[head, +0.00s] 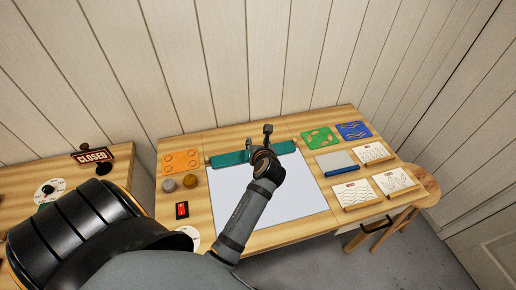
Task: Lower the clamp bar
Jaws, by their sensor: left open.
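The teal clamp bar (228,158) runs along the back of the table, above the rear edge of a white sheet (300,195). Whether it is raised or touching the sheet is hard to tell from here. My left gripper (267,134) is at the middle of the bar, with its two fingers apart and pointing toward the back wall. It hides the middle of the bar, and contact with the bar cannot be made out. My right gripper is not in view.
An orange stencil (181,162), green stencil (321,138) and blue stencil (353,131) lie at the back. A squeegee (335,163) and pattern cards (394,181) are on the right. Two jars (190,181) and a red switch (182,210) are left. A stool (421,181) stands right.

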